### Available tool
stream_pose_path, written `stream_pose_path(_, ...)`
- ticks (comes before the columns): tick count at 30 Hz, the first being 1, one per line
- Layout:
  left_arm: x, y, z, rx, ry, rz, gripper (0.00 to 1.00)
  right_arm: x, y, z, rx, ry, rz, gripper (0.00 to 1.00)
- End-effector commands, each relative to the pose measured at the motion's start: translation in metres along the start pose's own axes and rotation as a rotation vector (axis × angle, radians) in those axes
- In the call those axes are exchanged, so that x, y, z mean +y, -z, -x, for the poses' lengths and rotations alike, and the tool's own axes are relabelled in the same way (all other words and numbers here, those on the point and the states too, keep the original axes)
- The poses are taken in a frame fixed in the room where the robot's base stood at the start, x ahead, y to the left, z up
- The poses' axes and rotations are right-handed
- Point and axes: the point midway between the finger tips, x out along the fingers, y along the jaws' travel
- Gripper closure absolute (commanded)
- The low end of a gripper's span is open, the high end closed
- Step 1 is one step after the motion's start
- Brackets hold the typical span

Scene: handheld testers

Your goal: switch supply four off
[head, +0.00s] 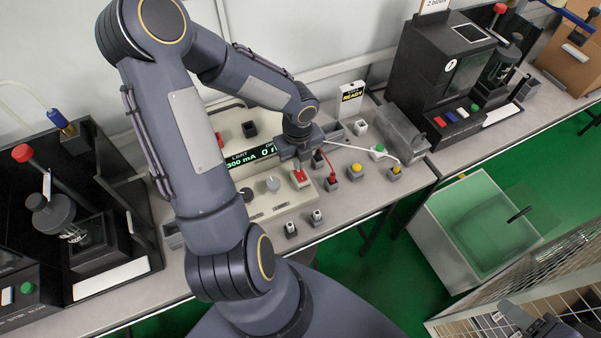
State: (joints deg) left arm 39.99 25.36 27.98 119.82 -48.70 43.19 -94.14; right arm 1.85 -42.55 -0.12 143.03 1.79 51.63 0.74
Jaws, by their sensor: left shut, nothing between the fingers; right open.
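A beige supply (255,203) sits on the middle bench, partly hidden behind my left arm. Its green display (252,156) reads "LIMIT 300 mA", and the rest of the reading is cut off by my arm. A red switch (299,176) and a grey knob (273,184) are on its front. I cannot make out a number on the supply or which way the switch is set. My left gripper (304,165) is shut and empty, just above the red switch; I cannot tell whether it touches. My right gripper (535,324) is open at the lower right, far from the bench.
Sockets with red, yellow and green tops, such as a yellow one (355,170), and thin cables lie right of the supply. A "READY" sign (352,92) stands behind. Black testers stand at left (95,190) and right (440,80).

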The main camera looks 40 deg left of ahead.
Motion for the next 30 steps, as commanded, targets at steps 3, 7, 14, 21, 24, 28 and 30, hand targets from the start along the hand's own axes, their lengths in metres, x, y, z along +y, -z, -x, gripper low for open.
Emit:
stream_pose_path(3, 0.0, 0.0, 0.0, 0.0, 0.0, 0.0, 1.0, 0.0, 0.0, 0.0, 0.0, 0.0, 0.0, 0.44)
stream_pose_path(7, 0.0, 0.0, 0.0, 0.0, 0.0, 0.0, 1.0, 0.0, 0.0, 0.0, 0.0, 0.0, 0.0, 0.44)
stream_pose_path(14, 0.0, 0.0, -0.002, 0.0, 0.0, 0.0, 1.0, 0.001, -0.001, -0.001, 0.0, 0.0, 0.0, 0.44)
stream_pose_path(21, 0.0, 0.0, -0.006, 0.0, 0.0, 0.0, 1.0, 0.002, -0.002, -0.004, 0.0, 0.0, 0.0, 0.44)
stream_pose_path(24, 0.0, 0.0, -0.007, 0.0, 0.0, 0.0, 1.0, 0.002, -0.002, -0.005, 0.0, 0.0, 0.0, 0.44)
stream_pose_path(28, 0.0, 0.0, -0.009, 0.0, 0.0, 0.0, 1.0, 0.003, -0.003, -0.006, 0.0, 0.0, 0.0, 0.44)
stream_pose_path(30, 0.0, 0.0, -0.01, 0.0, 0.0, 0.0, 1.0, 0.003, -0.003, -0.007, 0.0, 0.0, 0.0, 0.44)
